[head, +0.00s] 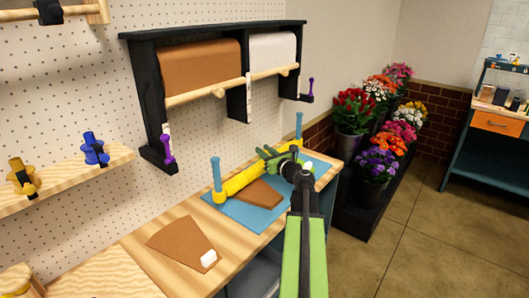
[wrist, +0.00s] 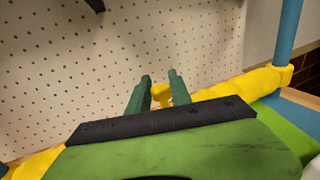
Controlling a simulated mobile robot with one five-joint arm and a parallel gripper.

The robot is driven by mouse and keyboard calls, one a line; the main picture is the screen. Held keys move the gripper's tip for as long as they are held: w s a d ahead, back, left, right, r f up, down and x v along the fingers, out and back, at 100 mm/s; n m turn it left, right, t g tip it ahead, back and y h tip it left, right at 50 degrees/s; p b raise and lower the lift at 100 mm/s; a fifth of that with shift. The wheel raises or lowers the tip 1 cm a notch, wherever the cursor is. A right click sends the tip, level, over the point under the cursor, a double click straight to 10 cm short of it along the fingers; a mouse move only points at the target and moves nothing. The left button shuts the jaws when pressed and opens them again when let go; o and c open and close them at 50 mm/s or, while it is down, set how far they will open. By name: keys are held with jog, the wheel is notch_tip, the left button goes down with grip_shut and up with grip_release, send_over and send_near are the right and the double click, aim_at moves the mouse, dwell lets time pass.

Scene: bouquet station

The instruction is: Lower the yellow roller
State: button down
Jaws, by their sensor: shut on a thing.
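The yellow roller (head: 243,181) lies lengthwise above the blue mat (head: 232,212) on the bench, between two blue posts. The near post (head: 216,174) and the far post (head: 298,126) stand at its ends. My gripper (head: 267,153) is over the roller's far half, shut on a yellow part of it. In the wrist view the two green fingers (wrist: 158,92) stand on either side of a small yellow piece, and the yellow roller (wrist: 225,88) runs behind them. Part of the roller is hidden by my gripper. I cannot tell if the roller touches the mat.
A brown paper piece (head: 262,194) lies on the mat under the roller. A dark paper rack (head: 222,35) hangs on the pegboard above. Flower pots (head: 377,165) stand beyond the bench.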

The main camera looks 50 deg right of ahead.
jog(key=shift+f, duration=0.1)
jog(key=c, duration=1.2)
grip_release()
jog(key=shift+o, duration=0.2)
jog(key=shift+s, duration=0.1)
